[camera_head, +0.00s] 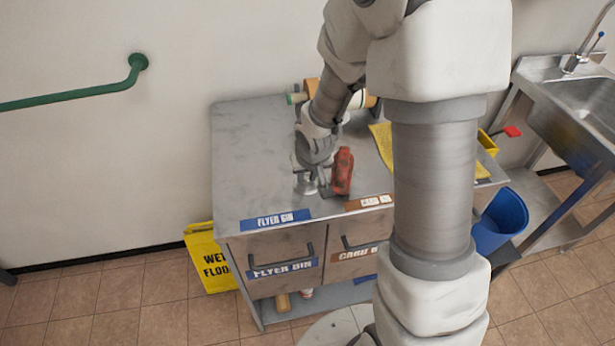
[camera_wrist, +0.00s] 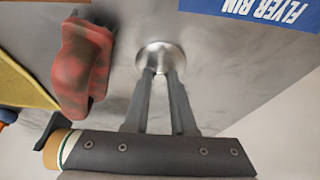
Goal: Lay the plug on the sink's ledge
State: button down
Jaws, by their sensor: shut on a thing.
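The plug, a small round shiny metal disc (camera_head: 307,184), is at the top of the grey metal cabinet (camera_head: 250,150). It also shows in the wrist view (camera_wrist: 160,54) at my fingertips. My gripper (camera_head: 312,172) points down over the cabinet top and is shut on the plug, its two fingers meeting at it in the wrist view (camera_wrist: 159,74). I cannot tell whether the plug touches the cabinet top. The steel sink (camera_head: 590,100) with its flat ledge (camera_head: 541,69) and tap stands at the far right, well away from my gripper.
A red object (camera_head: 342,170) stands close beside my gripper. A yellow cloth (camera_head: 383,144) lies to the right. A tape roll shows behind my gripper. A blue bucket (camera_head: 503,218) is below the sink side; a yellow wet-floor sign (camera_head: 207,262) leans at the cabinet's left.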

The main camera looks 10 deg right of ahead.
jog(key=shift+f, duration=0.2)
jog(key=c, duration=0.7)
grip_release()
jog(key=shift+r, duration=0.1)
jog(key=shift+c, duration=0.2)
